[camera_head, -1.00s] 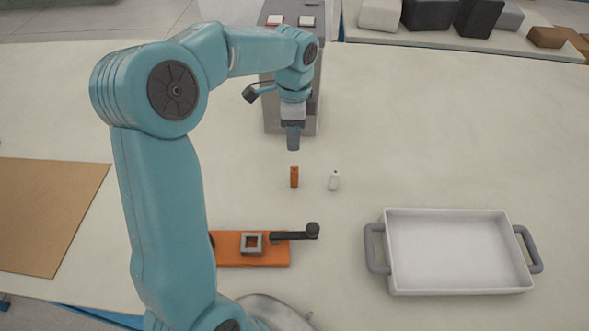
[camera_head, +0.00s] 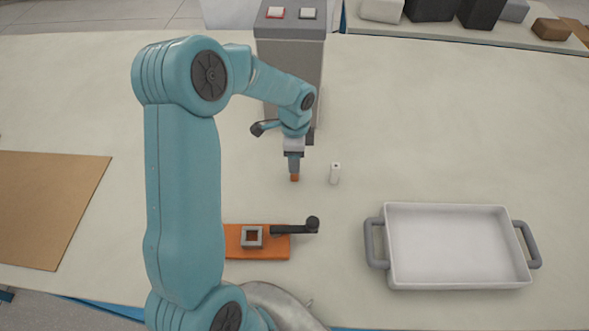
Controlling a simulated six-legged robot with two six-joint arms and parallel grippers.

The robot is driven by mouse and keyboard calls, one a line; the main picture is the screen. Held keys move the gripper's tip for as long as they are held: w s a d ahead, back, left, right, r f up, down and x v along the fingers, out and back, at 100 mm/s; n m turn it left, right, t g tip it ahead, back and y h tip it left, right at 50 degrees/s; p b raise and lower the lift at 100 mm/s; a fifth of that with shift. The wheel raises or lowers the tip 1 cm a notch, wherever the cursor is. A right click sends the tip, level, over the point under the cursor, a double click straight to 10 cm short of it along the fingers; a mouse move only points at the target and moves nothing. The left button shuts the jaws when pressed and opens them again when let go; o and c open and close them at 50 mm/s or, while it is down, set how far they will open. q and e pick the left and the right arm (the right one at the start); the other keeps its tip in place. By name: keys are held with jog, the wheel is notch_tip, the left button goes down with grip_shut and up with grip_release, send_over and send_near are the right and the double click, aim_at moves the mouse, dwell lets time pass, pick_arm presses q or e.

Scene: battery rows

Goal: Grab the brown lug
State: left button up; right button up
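The brown lug (camera_head: 295,178), a small orange-brown upright piece, stands on the pale table near the middle of the head view. My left gripper (camera_head: 294,169) points down directly over it, and its fingers cover the lug's upper part. Only the lower end of the lug shows below the fingertips. I cannot tell whether the fingers are closed on it or stand apart around it. My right gripper is out of view.
A small white cylinder (camera_head: 335,174) stands just right of the lug. An orange base with a square grey socket (camera_head: 252,237) and a dark lever (camera_head: 295,229) lies nearer. A white tray (camera_head: 458,281) is at right, a grey box with buttons (camera_head: 290,33) behind.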

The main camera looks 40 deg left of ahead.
pick_arm(q)
notch_tip(320, 180, down, 4)
jog(key=shift+f, duration=0.1)
grip_shut()
